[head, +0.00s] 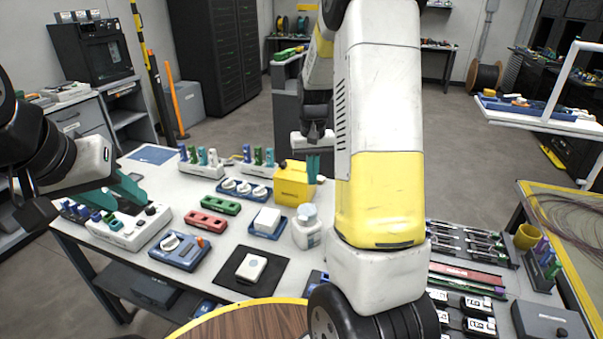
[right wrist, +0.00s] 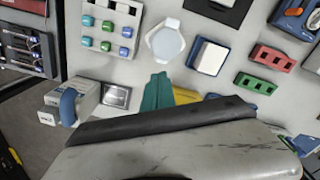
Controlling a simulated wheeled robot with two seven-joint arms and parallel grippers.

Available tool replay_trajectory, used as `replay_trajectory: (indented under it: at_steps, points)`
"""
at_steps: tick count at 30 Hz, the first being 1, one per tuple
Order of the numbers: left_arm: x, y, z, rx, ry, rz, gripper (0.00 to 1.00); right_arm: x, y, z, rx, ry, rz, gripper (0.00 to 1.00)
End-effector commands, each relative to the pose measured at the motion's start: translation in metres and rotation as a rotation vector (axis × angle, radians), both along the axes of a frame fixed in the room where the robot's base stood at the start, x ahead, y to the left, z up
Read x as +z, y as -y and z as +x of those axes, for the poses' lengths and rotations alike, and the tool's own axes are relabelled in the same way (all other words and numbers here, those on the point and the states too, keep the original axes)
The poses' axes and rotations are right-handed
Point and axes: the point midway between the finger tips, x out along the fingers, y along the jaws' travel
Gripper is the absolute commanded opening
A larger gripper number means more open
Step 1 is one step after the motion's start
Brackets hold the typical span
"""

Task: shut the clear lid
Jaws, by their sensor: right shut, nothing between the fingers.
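No clear lid can be picked out with certainty. A white pot (head: 306,236) with a pale bluish round top (head: 308,211) stands on the table; in the right wrist view, its translucent-looking top (right wrist: 166,43) shows from above. I cannot tell whether this is the lid. My right gripper (head: 313,166) is shut and empty, its teal fingers just above or in front of a yellow box (head: 293,188). Its fingers also show in the right wrist view (right wrist: 158,92), beside the yellow box (right wrist: 184,96). My left gripper (head: 112,195) is open over a white holder (head: 126,228) at the table's left.
A white block in a blue tray (head: 267,222), red (head: 205,221) and green (head: 220,204) racks, a blue device (head: 180,250) and a dark mat (head: 225,275) crowd the table. My right arm hides the table's middle right. Trays of tools lie beyond it.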

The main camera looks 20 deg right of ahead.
Motion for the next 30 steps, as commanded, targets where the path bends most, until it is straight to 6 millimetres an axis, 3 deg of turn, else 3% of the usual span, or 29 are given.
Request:
replay_trajectory:
  at_steps: [15, 30]
  points:
    - [0.0, 0.0, 0.0, 0.0, 0.0, 0.0, 0.36, 0.037, 0.0, 0.0, 0.001, 0.0, 0.0, 0.0]
    - [0.0, 0.0, 0.0, 0.0, 0.0, 0.0, 0.36, 0.037, 0.0, 0.0, 0.001, -0.001, 0.0, 0.0]
